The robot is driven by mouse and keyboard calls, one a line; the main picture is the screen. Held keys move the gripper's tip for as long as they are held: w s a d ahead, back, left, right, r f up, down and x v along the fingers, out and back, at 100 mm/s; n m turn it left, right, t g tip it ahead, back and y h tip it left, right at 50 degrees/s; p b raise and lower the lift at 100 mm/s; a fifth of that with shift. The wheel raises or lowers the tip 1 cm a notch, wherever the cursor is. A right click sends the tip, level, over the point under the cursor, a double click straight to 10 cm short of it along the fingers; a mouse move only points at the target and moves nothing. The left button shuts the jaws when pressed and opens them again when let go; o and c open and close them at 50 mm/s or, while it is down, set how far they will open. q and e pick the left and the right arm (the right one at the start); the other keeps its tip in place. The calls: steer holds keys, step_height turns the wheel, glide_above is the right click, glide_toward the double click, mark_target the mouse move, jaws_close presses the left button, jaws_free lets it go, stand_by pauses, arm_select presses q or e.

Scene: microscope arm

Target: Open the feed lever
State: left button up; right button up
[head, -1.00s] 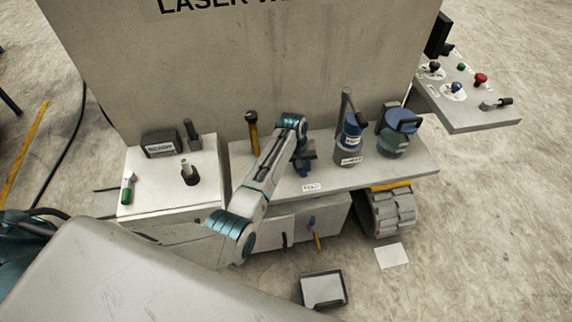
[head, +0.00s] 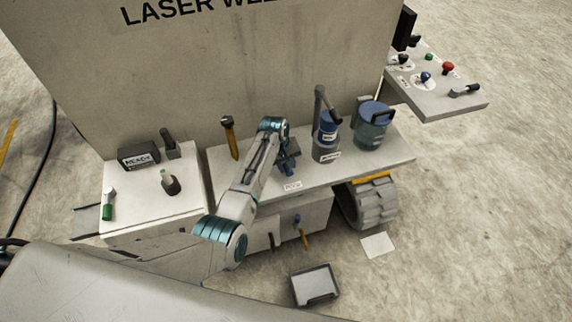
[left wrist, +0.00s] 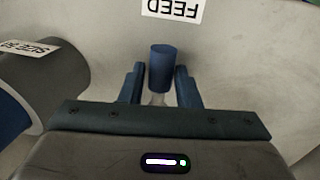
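The feed lever (left wrist: 161,68) shows in the left wrist view as an upright-looking blue cylindrical knob on a pale, thin stem. The white FEED label (left wrist: 174,9) is just beyond it, upside down in that view. My left gripper (left wrist: 160,78) has its two blue fingers apart, one on each side of the knob, with a visible gap at least on the left side. In the head view my left gripper (head: 287,163) is low over the bench behind the FEED label (head: 293,187), and it hides the lever there. My right gripper is not in view.
A yellow-handled tool (head: 230,137) stands behind on the left. The tall panel (head: 260,60) rises behind the bench. A side console (head: 437,92) is at the right.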

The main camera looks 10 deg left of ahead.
arm_select(q)
steer(key=shift+o, duration=1.4)
step_height(320, 180, up, 11)
steer(key=s+a+b, duration=0.1)
steer(key=shift+a+f+b, duration=0.2)
steer(key=shift+a+b, duration=0.1)
steer(key=shift+a, duration=0.05)
